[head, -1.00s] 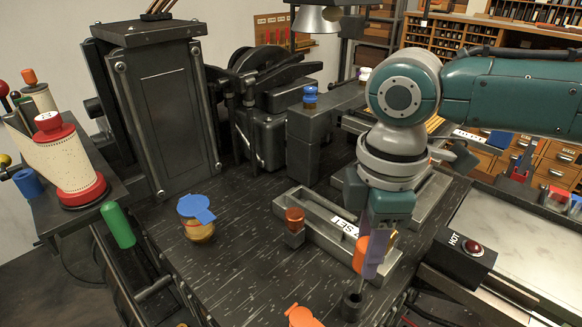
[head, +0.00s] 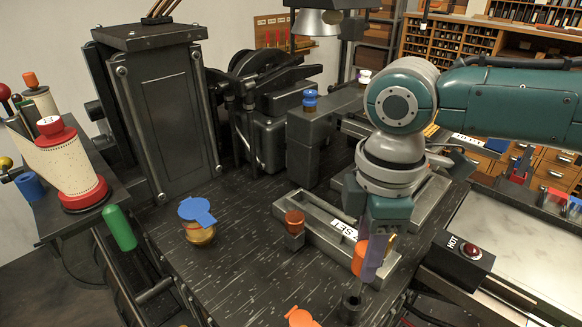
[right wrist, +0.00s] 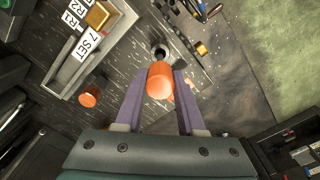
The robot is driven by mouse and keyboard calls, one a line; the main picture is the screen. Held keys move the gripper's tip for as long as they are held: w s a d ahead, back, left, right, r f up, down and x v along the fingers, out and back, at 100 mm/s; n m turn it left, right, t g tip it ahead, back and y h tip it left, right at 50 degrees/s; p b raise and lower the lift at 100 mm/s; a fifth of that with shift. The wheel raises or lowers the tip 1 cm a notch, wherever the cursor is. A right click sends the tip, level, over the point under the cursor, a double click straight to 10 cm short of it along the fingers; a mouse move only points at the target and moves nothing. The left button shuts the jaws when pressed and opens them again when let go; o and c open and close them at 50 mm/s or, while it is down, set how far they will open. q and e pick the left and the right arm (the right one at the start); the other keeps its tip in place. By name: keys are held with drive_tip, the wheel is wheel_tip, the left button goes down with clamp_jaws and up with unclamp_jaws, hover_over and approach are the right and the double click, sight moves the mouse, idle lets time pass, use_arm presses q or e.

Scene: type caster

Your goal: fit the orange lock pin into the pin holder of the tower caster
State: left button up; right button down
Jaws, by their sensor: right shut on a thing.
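My right gripper (head: 372,268) points down near the front edge of the dark table, its purple fingers shut on the orange lock pin (head: 360,257). The pin's orange head (right wrist: 160,80) sits between the fingertips in the right wrist view. A small dark round holder (head: 352,304), which looks like the pin holder, stands just below the fingertips; it also shows beyond the pin (right wrist: 161,50) in the right wrist view. The pin's lower end is hidden, so I cannot tell whether it touches the holder. The tall dark tower (head: 165,115) stands at the left. My left gripper is not in view.
A grey tray (head: 320,224) with a "SET" label lies behind the gripper, with an orange-brown capped piece (head: 294,222) beside it. A blue-lidded jar (head: 199,217) stands on the left of the table. A box marked HOT (head: 462,255) is at right. The table's front middle is mostly clear.

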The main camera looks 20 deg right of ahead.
sight(355, 296)
idle(0.4)
drive_tip(key=shift+p, duration=0.3)
drive_tip(key=shift+f+b, duration=2.1)
drive_tip(key=shift+f, duration=0.7)
drive_tip(key=shift+c, duration=2.2)
unclamp_jaws()
wheel_tip(355, 296, up, 10)
drive_tip(key=shift+p, duration=0.35)
